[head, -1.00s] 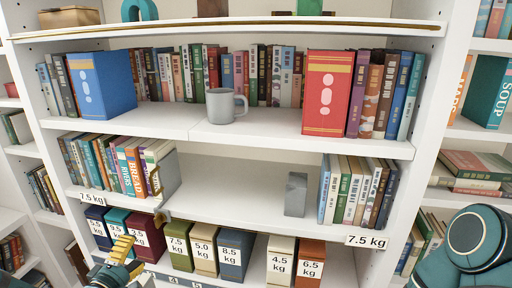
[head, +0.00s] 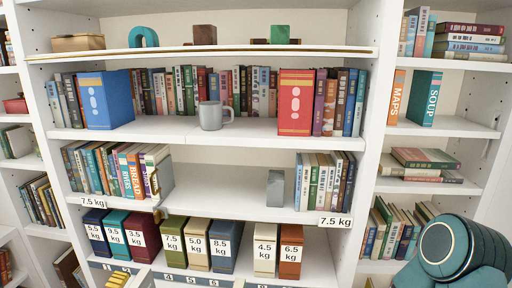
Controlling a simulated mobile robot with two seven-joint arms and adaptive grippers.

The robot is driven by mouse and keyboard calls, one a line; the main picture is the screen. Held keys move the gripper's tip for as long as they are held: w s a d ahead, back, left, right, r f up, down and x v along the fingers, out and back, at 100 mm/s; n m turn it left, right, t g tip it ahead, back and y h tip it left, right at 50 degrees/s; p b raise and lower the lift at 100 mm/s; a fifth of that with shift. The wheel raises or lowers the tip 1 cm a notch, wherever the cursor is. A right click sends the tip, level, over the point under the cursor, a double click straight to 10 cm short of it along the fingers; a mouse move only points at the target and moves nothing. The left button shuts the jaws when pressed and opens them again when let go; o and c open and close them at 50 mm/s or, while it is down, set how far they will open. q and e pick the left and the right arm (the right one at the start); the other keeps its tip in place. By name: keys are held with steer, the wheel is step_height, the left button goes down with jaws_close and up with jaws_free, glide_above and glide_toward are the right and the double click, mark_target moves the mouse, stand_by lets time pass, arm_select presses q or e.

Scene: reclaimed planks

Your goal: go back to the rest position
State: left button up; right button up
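The yellow fingers of my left gripper (head: 118,279) just show at the bottom left edge, below the labelled weight books and apart from them. The rest of that gripper is cut off, so I cannot tell whether it is open or shut. My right arm shows at the bottom right as a teal and dark joint, but its gripper is out of view.
A white bookcase (head: 225,174) fills the view. A grey mug (head: 211,116) stands between a blue box (head: 108,102) and a red box (head: 295,105). Below are a grey bookend (head: 275,188) and several weight-labelled books (head: 172,240). The middle shelf's centre is clear.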

arm_select(q)
steer(key=s+d+f+m+g+h, duration=0.25)
steer(key=d+f+m+g, duration=0.45)
steer(key=d+f, duration=0.7)
steer(key=s+d+f+m+g, duration=0.6)
steer(key=s+d, duration=0.5)
steer(key=s, duration=0.2)
steer(key=shift+d+m+g, duration=0.25)
steer(key=shift+m+g, duration=0.35)
steer(key=shift+g, duration=0.3)
